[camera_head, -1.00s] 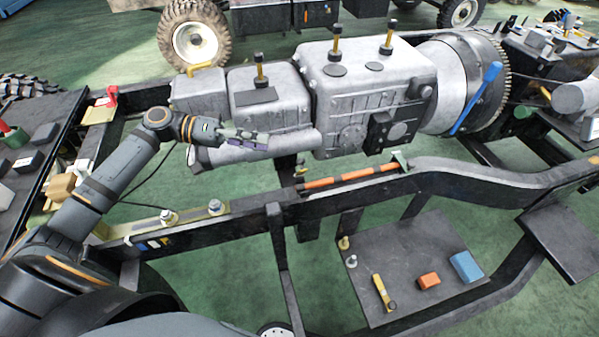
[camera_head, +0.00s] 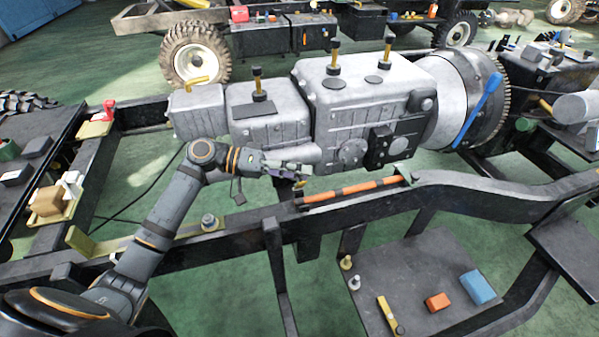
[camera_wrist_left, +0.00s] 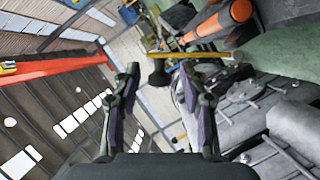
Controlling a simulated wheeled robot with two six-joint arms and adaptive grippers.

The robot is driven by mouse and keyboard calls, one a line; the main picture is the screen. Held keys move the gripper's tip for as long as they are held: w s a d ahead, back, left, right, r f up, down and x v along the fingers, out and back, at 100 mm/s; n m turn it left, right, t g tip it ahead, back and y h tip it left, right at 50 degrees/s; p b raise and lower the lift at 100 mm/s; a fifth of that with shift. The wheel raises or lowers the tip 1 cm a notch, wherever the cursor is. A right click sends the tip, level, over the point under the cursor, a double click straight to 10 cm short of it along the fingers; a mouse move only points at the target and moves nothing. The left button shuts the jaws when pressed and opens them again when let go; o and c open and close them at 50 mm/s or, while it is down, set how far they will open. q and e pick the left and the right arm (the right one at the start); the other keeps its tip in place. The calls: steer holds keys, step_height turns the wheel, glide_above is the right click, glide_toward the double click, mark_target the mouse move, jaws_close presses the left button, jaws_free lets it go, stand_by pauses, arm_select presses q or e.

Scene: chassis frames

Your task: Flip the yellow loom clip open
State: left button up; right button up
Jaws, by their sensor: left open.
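An orange loom with black bands (camera_head: 355,189) runs along the near chassis rail. It also shows at the top of the left wrist view (camera_wrist_left: 230,20). A small yellow piece (camera_head: 298,184) by the loom's left end looks like the loom clip; it is partly hidden and I cannot tell its lid's position. In the wrist view a thin yellow bar (camera_wrist_left: 200,54) crosses beyond the fingertips; I cannot tell whether it is the same piece. My left gripper (camera_head: 308,169) is open and empty, just above and beside the loom's left end; its fingers also show in the wrist view (camera_wrist_left: 158,72).
The grey gearbox (camera_head: 350,110) stands close behind my left gripper. The black chassis rail (camera_head: 430,178) runs in front. A lower dark plate (camera_head: 400,270) carries a yellow tool (camera_head: 388,312), an orange block (camera_head: 437,302) and a blue block (camera_head: 478,287).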

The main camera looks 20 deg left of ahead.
arm_select(q)
steer(key=shift+w+d, duration=0.1)
steer(key=shift+d, duration=0.1)
steer(key=shift+c, duration=0.4)
jaws_close()
